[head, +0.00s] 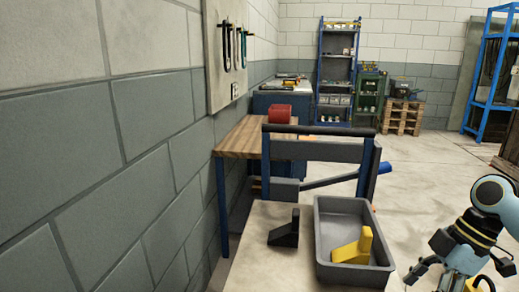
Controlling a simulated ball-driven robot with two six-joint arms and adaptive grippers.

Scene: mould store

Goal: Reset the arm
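My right arm (490,200), pale blue with black and yellow rings, comes in at the lower right edge of the head view. It bends down to my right gripper (458,272). Its black fingers are spread wide apart, with nothing seen between them, so it looks open. The gripper is to the right of the grey bin (322,243) and apart from it. The lowest part of the gripper is near the bottom edge of the picture. My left arm and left gripper are not in view.
A yellow angled block (355,248) lies in the grey bin. A black angled block (284,231) stands left of it on the pale top (258,267). A dark rail (320,130) rises behind. A wooden bench (240,142) with a red box (279,112) stands beyond.

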